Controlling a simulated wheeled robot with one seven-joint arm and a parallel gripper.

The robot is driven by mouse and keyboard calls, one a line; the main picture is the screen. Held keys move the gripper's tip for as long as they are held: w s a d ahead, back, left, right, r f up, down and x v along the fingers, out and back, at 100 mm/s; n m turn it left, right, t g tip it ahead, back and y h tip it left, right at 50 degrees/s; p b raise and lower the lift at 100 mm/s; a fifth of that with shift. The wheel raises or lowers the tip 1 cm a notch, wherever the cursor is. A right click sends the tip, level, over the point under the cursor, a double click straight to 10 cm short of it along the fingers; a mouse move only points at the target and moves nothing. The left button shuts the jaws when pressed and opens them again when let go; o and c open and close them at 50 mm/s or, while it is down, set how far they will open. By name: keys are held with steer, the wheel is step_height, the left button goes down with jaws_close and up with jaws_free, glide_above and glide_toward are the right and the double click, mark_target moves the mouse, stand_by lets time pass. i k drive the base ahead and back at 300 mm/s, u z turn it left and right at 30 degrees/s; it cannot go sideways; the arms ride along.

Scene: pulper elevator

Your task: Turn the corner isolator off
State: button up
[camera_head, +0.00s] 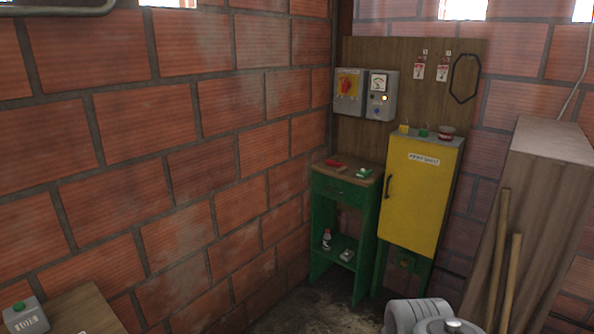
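The corner isolator (356,107) is a grey box with a yellow plate and a red rotary handle (345,87). It is mounted on a wooden backboard (405,58) in the corner where the brick walls meet. The handle looks roughly upright, but it is too small to read its exact position. A second grey box (379,107) with a dial gauge and a lit amber lamp is right beside it. My gripper is not in view, and nothing touches the isolator.
A green stand (321,205) with a drawer and small items is below the isolator. A yellow cabinet (420,205) stands to its right. A wooden surface (82,310) is lower left.

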mark_target(346, 84)
steer(key=u, duration=0.35)
steer(key=i, duration=3.15)
steer(key=u, duration=0.1)
